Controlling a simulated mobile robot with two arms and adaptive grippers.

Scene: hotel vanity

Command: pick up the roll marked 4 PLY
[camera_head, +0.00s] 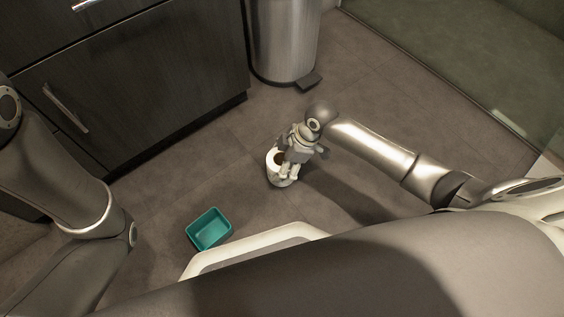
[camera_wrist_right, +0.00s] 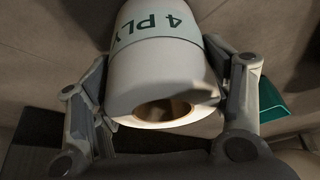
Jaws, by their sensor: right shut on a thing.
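The white roll (camera_head: 273,174) is near the middle of the head view, with my right gripper (camera_head: 289,170) over it. In the right wrist view the roll (camera_wrist_right: 162,75) shows green "4 PLY" lettering and a brown core hole at its near end. The two fingers of my right gripper (camera_wrist_right: 165,95) are on either side of the roll, shut on it. I cannot tell whether the roll touches the floor. The left arm comes in at the left of the head view, but its gripper is not in view.
A teal bin (camera_head: 209,230) is on the floor left of and nearer than the roll; it also shows in the right wrist view (camera_wrist_right: 272,104). A metal pedal bin (camera_head: 283,40) stands behind, next to a dark cabinet (camera_head: 130,85). The tiled floor around the roll is clear.

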